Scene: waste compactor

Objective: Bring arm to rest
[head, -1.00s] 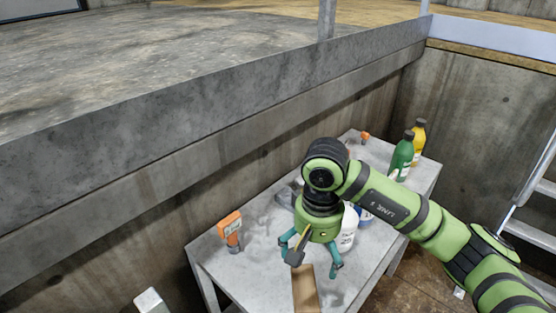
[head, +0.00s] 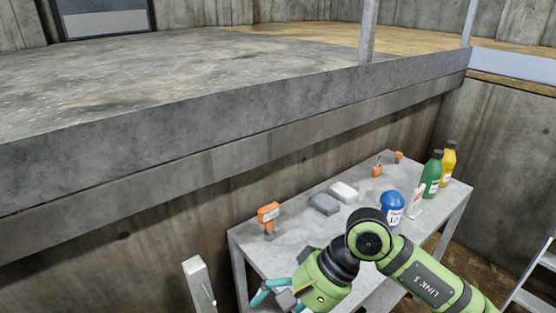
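My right arm comes in from the lower right, green with dark joints. My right gripper (head: 280,302) hangs low at the bottom edge of the head view, over the near left edge of the grey table (head: 290,240). Its teal fingers stand apart, and I see nothing held between them. The gripper body hides part of the fingers, and the far fingertip is near the frame's lower edge. My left gripper is not in view.
The table holds an orange-handled tool (head: 268,215), grey block (head: 325,203), white block (head: 343,191), blue-topped container (head: 391,205), green bottle (head: 432,175) and yellow bottle (head: 449,163). A post (head: 199,285) stands left; a ladder (head: 535,280) right. A concrete ledge (head: 250,115) runs behind.

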